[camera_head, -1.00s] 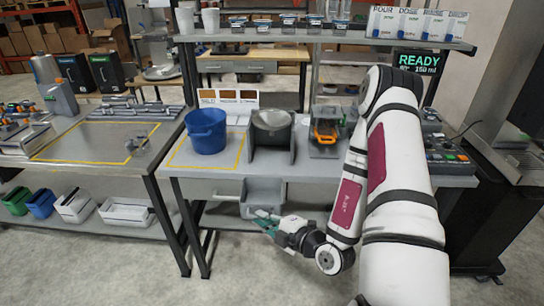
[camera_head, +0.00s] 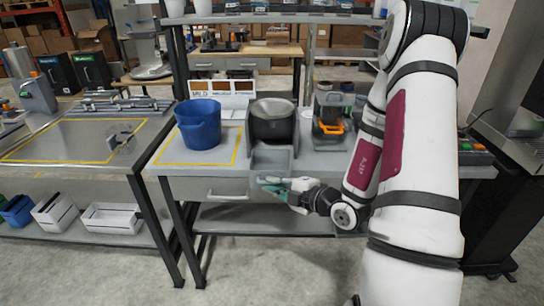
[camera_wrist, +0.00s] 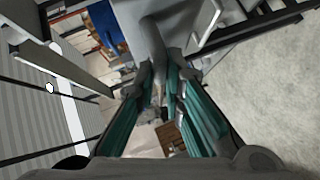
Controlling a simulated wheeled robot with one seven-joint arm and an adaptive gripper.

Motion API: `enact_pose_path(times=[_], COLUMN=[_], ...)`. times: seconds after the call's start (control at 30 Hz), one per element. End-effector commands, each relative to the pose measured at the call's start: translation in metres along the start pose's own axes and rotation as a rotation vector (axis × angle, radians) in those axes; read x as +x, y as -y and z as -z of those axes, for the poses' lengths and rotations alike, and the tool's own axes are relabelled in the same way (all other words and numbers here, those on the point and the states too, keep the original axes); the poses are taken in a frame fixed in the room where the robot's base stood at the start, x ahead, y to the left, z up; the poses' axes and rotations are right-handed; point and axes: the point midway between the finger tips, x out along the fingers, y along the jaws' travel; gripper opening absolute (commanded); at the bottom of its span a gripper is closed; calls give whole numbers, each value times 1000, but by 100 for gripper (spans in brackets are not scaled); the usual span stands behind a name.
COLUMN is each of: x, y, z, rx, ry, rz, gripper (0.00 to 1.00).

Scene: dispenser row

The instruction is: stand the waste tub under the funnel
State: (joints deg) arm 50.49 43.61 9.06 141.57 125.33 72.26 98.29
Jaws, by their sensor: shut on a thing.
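The grey waste tub (camera_head: 271,160) is held in front of the bench's front edge, just below the funnel in the head view. My gripper (camera_head: 268,184), with teal fingers, is shut on its near side. In the wrist view the fingers (camera_wrist: 168,95) close around a grey strip of the tub (camera_wrist: 155,45). The funnel (camera_head: 272,106) is a round grey bowl on a dark stand on the bench top. The tub overlaps the lower front of that stand in the picture; I cannot tell whether they touch.
A blue bucket (camera_head: 200,124) stands inside a yellow outline, left of the funnel. A dark machine with an orange part (camera_head: 331,120) stands to its right. The bench (camera_head: 225,170) has a drawer below and a lower shelf (camera_head: 255,217). A shelf crosses above.

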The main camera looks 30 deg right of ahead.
Motion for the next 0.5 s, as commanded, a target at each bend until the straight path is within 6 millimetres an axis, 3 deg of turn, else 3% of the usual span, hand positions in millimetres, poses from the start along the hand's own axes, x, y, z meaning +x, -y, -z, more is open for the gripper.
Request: enact_pose_path(times=[0.5], x=[80], y=[-46], z=[-80], rx=[-4], ry=[0], rz=[-2], gripper=[0])
